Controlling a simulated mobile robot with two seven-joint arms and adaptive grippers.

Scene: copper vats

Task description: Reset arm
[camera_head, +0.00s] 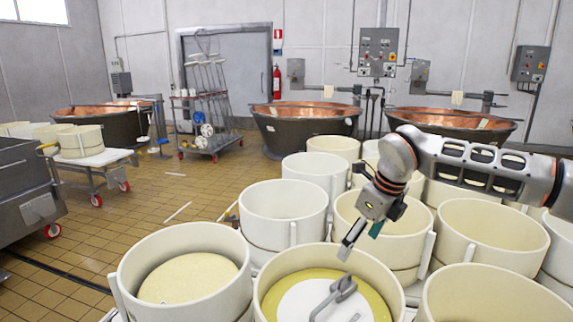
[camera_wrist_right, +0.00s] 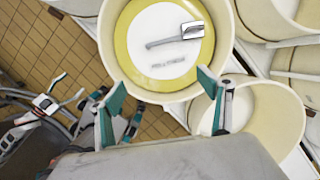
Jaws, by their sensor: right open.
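My right arm comes in from the right in the head view. My right gripper (camera_head: 362,232) points down above the rims of the white tubs, near the front tub (camera_head: 268,290) that holds a yellow cheese wheel with a white disc (camera_head: 310,300). A grey handled tool (camera_head: 335,297) lies on that disc. In the right wrist view my gripper (camera_wrist_right: 165,105) is open, its two teal-edged fingers wide apart with nothing between them. The disc (camera_wrist_right: 165,40) and the tool (camera_wrist_right: 175,40) lie beyond the fingers. My left gripper does not show in the head view.
Several white tubs crowd the front and right; one at left holds a pale cheese (camera_head: 188,278). Copper vats (camera_head: 305,125) stand along the back wall. A wheeled table (camera_head: 97,158) with tubs and a metal rack (camera_head: 207,110) stand left. Tiled floor is free at left centre.

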